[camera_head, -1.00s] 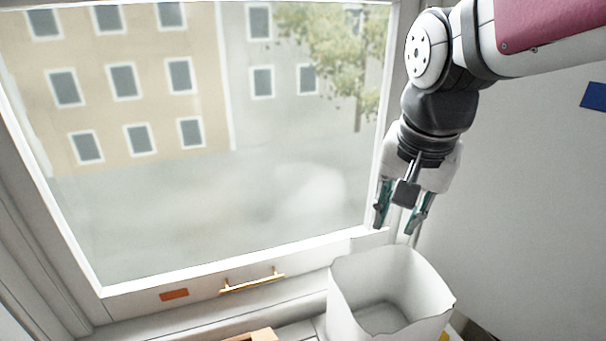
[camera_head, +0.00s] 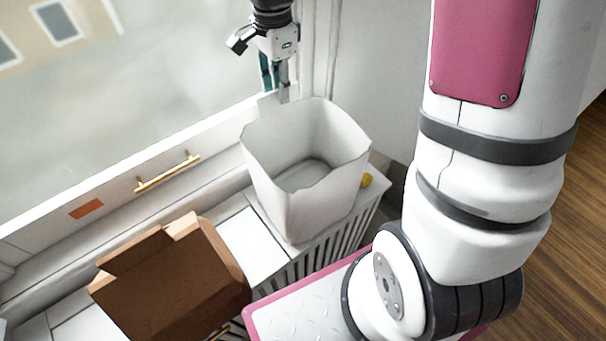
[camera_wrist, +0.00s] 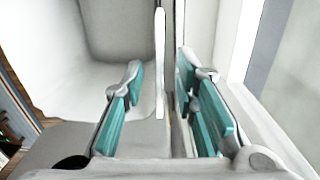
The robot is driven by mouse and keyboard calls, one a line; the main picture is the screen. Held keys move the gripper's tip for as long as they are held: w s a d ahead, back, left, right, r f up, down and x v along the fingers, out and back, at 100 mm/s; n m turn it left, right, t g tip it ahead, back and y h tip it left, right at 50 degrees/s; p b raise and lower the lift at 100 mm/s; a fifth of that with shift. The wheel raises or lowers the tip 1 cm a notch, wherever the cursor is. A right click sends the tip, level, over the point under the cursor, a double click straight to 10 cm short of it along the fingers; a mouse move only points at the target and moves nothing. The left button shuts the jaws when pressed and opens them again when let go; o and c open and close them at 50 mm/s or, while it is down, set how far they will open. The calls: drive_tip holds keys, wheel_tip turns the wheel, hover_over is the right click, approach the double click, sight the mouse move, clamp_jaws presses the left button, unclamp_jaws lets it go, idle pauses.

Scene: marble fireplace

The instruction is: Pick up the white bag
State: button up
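The white bag (camera_head: 305,210) stands upright and open-topped on a white slatted surface below the window in the head view. My gripper (camera_head: 274,93) points down at the bag's far rim, by the window. In the wrist view, the fingers of my gripper (camera_wrist: 160,72) are apart. The thin bright rim of the white bag (camera_wrist: 160,45) runs between them, with the left finger over the bag's inside and the right finger on the window side. I see no finger closed on the wall. The fingertips' exact depth along the wall is hard to tell.
A brown cardboard box (camera_head: 175,285) stands left of the bag. A small yellow item (camera_head: 367,180) lies just right of the bag. The window frame with a gold handle (camera_head: 168,172) is close behind. A grey wall (camera_head: 375,75) rises to the right.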

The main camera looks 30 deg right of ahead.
sight(279, 107)
wheel_tip(279, 107, down, 8)
drive_tip(key=shift+a+f+p, duration=0.1)
drive_tip(key=shift+a+p, duration=0.05)
drive_tip(key=shift+p, duration=0.25)
drive_tip(key=shift+c, duration=0.3)
